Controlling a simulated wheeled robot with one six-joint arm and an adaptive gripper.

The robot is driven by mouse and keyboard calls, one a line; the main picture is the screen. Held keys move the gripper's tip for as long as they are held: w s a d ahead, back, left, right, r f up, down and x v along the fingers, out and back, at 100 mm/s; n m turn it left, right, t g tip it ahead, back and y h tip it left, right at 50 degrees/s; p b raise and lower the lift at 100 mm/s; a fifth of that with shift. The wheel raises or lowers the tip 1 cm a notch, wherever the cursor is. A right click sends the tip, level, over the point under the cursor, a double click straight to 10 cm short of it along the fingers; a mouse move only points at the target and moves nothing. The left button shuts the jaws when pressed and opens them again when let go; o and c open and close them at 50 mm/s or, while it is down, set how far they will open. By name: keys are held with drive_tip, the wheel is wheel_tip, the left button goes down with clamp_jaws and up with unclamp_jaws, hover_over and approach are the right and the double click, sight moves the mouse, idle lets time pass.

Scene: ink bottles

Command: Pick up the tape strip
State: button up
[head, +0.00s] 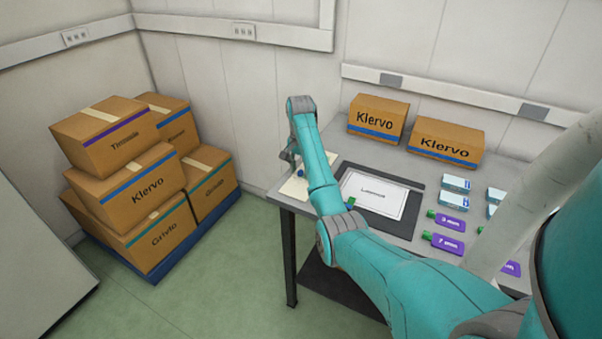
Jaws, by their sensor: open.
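My teal arm reaches over the table's left end. My gripper (290,158) hangs at the far left corner, partly hidden behind my arm, its jaws open. It is close above or beside a cream sheet or pad (293,187). A small dark blue thing (301,173) shows there, too small to identify. I cannot clearly make out the tape strip; my arm hides part of this area.
On the grey table (407,160) lies a dark board with a white paper (374,195). Several purple bottles (447,243) and small light-blue boxes (456,183) lie to the right. Two Klervo cartons (377,117) stand behind. Stacked cartons (128,185) stand on the floor at left.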

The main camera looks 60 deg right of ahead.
drive_tip(key=shift+f, duration=0.2)
drive_tip(key=c, duration=0.8)
drive_tip(key=shift+d+r, duration=0.1)
